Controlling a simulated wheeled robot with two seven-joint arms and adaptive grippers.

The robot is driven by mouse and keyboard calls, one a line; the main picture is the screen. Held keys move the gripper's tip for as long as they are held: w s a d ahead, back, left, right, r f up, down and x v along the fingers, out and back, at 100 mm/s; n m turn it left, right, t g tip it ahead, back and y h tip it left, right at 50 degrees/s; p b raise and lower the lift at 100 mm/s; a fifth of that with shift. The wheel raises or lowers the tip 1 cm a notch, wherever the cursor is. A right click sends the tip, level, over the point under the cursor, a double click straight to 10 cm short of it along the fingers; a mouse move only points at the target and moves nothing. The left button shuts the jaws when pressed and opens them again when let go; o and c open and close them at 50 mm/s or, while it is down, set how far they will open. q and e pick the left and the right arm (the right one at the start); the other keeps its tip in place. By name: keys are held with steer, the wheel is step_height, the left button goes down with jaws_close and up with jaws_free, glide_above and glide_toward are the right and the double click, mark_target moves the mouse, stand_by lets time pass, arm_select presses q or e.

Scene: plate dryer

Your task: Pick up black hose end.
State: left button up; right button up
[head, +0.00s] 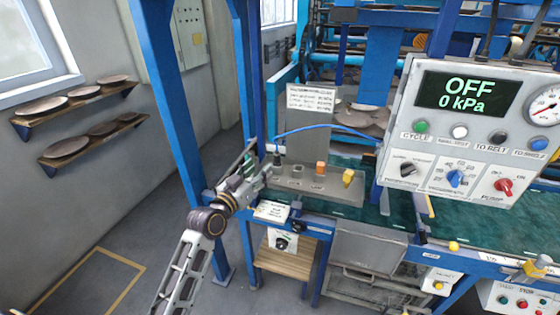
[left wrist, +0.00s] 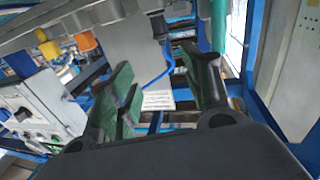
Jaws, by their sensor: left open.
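A small black piece, which looks like the black hose end (head: 277,159), stands at the left end of a grey shelf (head: 330,188). A thin blue hose (head: 320,128) arches above the shelf from near it. My left gripper (head: 262,169) is at the shelf's left end, just left of the black piece. In the left wrist view the fingers (left wrist: 156,64) are apart with green inner pads and nothing held between them. A dark piece (left wrist: 158,24) shows beyond the fingertips, with the blue hose (left wrist: 158,78) nearby. Contact cannot be told. My right gripper is not in view.
Grey, orange (head: 320,168) and yellow (head: 348,177) pieces stand along the shelf to the right. An upright grey panel with a printed sign (head: 311,98) rises behind it. A blue post (head: 172,90) stands left. A control panel (head: 470,130) reading OFF is at the right.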

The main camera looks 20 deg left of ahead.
mark_target(276, 152)
arm_select(q)
steer(key=shift+a+f+m, duration=0.1)
steer(key=shift+f+m, duration=0.1)
steer(key=shift+m, duration=0.2)
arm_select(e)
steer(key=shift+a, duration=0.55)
arm_select(q)
steer(key=shift+p+x, duration=0.6)
steer(key=shift+x, duration=3.65)
steer(key=shift+f, duration=0.1)
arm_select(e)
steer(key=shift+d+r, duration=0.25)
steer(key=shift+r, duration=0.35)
arm_select(q)
steer(key=shift+w, duration=0.1)
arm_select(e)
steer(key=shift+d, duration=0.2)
arm_select(q)
steer(key=shift+w, duration=0.5)
steer(key=shift+p+x, duration=0.5)
steer(key=shift+x, duration=1.5)
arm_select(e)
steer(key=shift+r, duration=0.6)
